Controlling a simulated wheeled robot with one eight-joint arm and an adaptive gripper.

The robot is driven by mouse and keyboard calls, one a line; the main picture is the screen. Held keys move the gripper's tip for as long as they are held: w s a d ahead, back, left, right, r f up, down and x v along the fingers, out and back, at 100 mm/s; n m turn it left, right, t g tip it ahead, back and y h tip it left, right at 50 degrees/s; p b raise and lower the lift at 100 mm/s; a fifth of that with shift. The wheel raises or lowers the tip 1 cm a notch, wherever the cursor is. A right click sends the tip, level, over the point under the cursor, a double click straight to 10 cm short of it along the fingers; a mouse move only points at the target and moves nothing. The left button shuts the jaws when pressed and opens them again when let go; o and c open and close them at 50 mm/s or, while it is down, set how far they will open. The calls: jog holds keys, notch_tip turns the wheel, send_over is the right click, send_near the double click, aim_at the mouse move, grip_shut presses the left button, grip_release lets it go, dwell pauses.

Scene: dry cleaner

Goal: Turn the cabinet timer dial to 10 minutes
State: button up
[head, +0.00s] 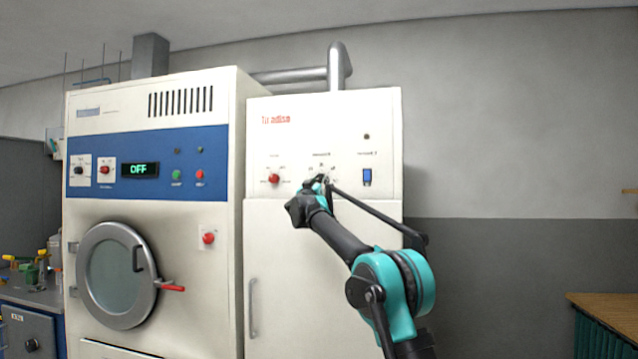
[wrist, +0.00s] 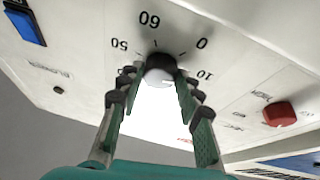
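The timer dial (wrist: 160,70) is a round dark knob with a pale front, on the white cabinet panel. In the wrist view the scale around it shows 50, 60, 0 and 10; I cannot read a clear pointer setting. My gripper (wrist: 161,78) has its two green-padded fingers on either side of the knob, their tips seeming to touch both its sides. In the head view my gripper (head: 322,181) is at the middle of the upper panel of the white cabinet (head: 280,230) and covers most of the dial.
A red knob (head: 274,178) is left of the dial and a blue switch (head: 367,177) right of it. The dry-cleaning machine (head: 150,200), its display reading OFF, stands to the left. A wooden-topped table (head: 608,310) is at lower right.

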jog(key=c, duration=0.6)
jog(key=shift+o, duration=0.2)
jog(key=shift+m+h, duration=0.4)
jog(key=shift+m, duration=0.4)
jog(key=o, duration=1.2)
jog(key=shift+c, duration=0.2)
jog(key=shift+a, duration=0.1)
jog(key=v, duration=1.2)
